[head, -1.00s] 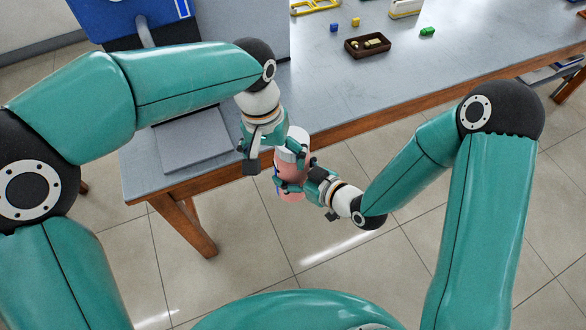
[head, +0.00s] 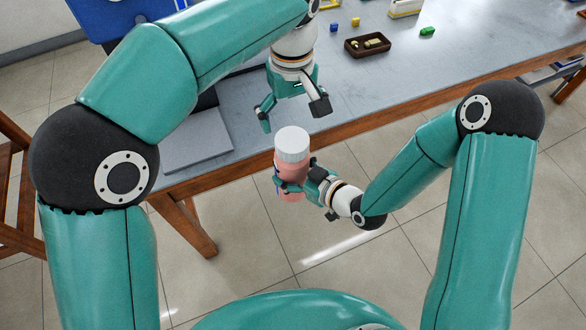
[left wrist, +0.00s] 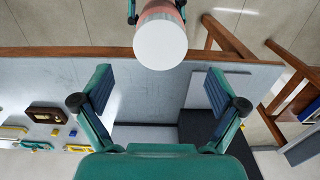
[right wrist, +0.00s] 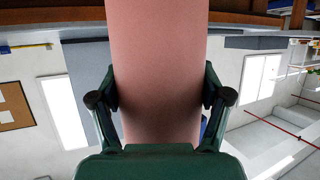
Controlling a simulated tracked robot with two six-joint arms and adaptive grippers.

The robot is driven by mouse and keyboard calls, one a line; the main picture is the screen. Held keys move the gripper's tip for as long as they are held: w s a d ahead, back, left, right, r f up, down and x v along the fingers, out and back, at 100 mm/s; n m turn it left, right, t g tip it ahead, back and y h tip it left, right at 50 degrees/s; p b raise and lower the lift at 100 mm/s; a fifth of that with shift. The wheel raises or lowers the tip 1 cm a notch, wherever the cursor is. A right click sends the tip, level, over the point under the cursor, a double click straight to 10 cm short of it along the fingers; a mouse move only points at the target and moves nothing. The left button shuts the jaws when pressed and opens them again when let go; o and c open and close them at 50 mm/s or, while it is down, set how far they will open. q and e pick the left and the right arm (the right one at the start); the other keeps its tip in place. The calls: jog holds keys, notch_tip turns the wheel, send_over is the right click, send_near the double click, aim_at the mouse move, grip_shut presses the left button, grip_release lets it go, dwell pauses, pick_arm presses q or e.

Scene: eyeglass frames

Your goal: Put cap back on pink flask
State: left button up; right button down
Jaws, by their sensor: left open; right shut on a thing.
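The pink flask (head: 291,172) is upright in the air in front of the table's edge, with the white cap (head: 292,141) seated on its top. My right gripper (head: 291,184) is shut around the flask's body; the right wrist view shows the pink body (right wrist: 157,70) between its fingers. My left gripper (head: 293,115) is open and empty, above and behind the cap and apart from it. In the left wrist view the round cap top (left wrist: 160,44) lies beyond the spread fingers (left wrist: 160,95). How tightly the cap sits cannot be told.
The grey table (head: 400,85) with a wooden edge lies behind the flask. On it are a brown tray (head: 367,46) with small items, a green block (head: 427,31), blue and yellow blocks, and a grey slab (head: 195,140) at left. Open floor lies in front.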

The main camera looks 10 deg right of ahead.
aim_at(292, 138)
pick_arm(q)
jog(key=shift+f, duration=3.85)
pick_arm(e)
jog(key=shift+r, duration=0.1)
pick_arm(q)
jog(key=c, duration=1.2)
jog(key=m, duration=1.3)
jog(key=shift+m, duration=0.4)
jog(key=m, duration=0.3)
jog(key=shift+m, duration=0.4)
jog(key=o, duration=1.3)
